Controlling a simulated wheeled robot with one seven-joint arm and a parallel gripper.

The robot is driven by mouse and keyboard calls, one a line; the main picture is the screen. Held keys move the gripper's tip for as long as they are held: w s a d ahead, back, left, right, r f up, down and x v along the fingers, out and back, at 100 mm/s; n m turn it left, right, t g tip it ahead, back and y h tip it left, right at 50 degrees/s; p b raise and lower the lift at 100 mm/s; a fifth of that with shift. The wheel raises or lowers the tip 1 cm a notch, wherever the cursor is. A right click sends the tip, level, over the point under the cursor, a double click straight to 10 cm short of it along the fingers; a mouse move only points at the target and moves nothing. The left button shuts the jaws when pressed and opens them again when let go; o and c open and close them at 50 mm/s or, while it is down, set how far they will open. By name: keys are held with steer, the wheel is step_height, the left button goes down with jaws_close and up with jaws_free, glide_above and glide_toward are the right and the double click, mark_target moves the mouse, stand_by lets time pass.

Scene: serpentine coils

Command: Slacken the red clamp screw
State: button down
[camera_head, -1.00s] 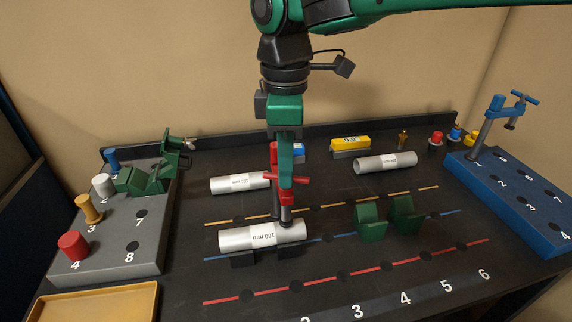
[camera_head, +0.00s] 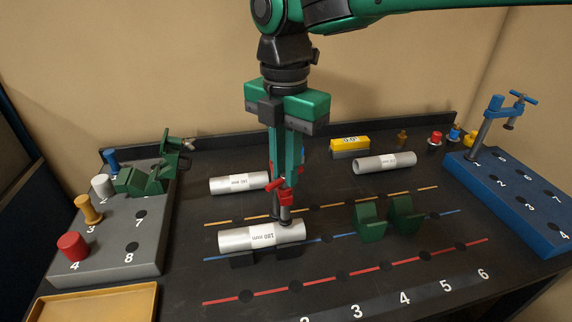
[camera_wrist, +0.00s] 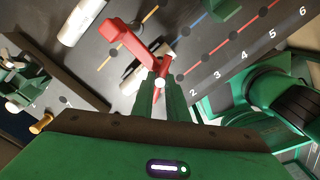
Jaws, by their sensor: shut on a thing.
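The red clamp screw (camera_head: 286,198) stands above the white 180 mm tube (camera_head: 235,240), its dark pad down at the tube's top. My gripper (camera_head: 285,187) points straight down and its fingers are shut on the screw's red cross handle. In the wrist view, the red clamp arm (camera_wrist: 128,44) reaches to the screw, and the handle (camera_wrist: 157,90) sits between my gripper's fingers (camera_wrist: 161,84). The tube lies on dark V-blocks (camera_head: 243,259). In the head view, my fingers hide most of the clamp's arm and post.
Two more tubes lie behind, at left (camera_head: 238,183) and right (camera_head: 384,163). Green V-blocks (camera_head: 370,220) stand to the right. A grey peg block (camera_head: 110,250) is at left and a blue block with a blue clamp (camera_head: 500,190) at right. The front board is clear.

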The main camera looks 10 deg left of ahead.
steer(key=shift+w+n, duration=0.2)
steer(key=shift+n, duration=0.8)
steer(key=c, duration=1.7)
jaws_free()
steer(key=shift+c, duration=0.2)
steer(key=shift+s, duration=0.1)
step_height(320, 180, up, 11)
steer(key=shift+f, duration=0.15)
steer(key=shift+d, duration=0.1)
